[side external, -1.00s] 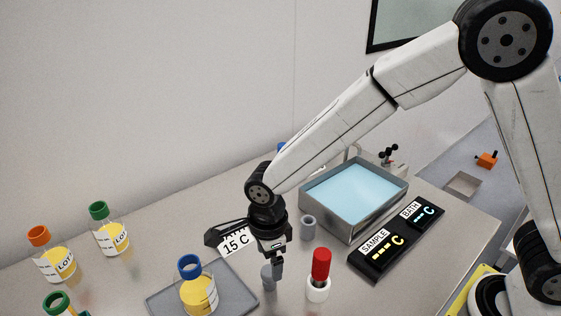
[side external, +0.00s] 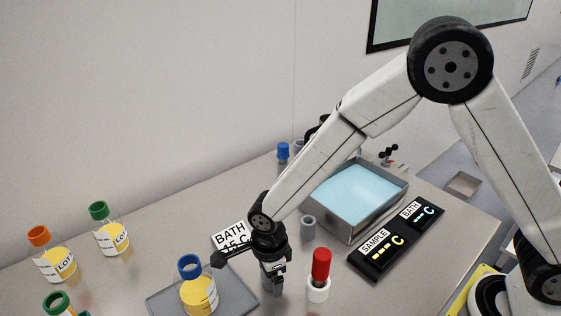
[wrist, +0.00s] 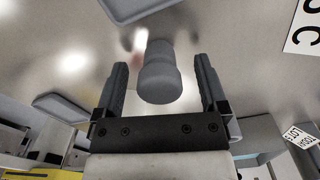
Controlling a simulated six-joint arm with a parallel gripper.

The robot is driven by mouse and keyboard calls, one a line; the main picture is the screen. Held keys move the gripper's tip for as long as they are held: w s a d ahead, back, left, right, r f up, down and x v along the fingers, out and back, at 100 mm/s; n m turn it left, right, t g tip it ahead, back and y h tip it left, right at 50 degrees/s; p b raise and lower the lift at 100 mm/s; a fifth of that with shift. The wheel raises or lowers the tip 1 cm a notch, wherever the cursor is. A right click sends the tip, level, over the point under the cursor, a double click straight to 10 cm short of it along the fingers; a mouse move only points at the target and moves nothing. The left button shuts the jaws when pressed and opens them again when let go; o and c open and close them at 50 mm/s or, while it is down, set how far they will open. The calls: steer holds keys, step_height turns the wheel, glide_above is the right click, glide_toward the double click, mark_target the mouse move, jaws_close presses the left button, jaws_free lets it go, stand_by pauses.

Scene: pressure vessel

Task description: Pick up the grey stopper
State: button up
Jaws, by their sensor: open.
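The grey stopper (wrist: 160,76) stands between my two fingers in the wrist view, with a gap on each side. It has a wider rounded part and a narrower part beyond. My gripper (wrist: 160,66) is open around it, and neither finger touches it. In the side view my gripper (side external: 272,283) points down at the bench, just right of the grey tray. There the stopper is mostly hidden by the fingers.
A yellow-filled bottle with a blue cap (side external: 199,294) stands on the grey tray (side external: 166,302), close left of my gripper. A red-topped item in a white base (side external: 318,287) stands close right. A grey hollow cylinder (side external: 308,229) and the water bath (side external: 357,190) are behind.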

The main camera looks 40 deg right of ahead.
steer(key=shift+f, duration=0.55)
jaws_close()
